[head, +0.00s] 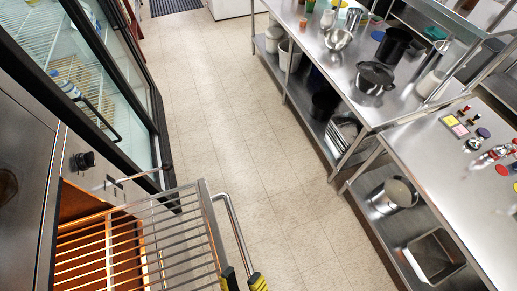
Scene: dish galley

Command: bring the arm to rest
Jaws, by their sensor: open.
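My gripper (243,280) shows only at the bottom edge, as two black and yellow fingertips set apart. The rest of my gripper and arm is out of view. A bent metal bar handle (235,229) runs down to the fingertips. The bar reaches the space by the right fingertip; I cannot tell whether they touch. The handle sits at the right side of a wire rack (180,237) that stands out at the lower left. Nothing else is seen between the fingers.
A steel unit with a black knob (83,160) and an open glass-door cooler (111,96) stand at the left. Steel tables with pots, such as a black pot (375,76), line the right. The tiled floor (213,110) between them is clear.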

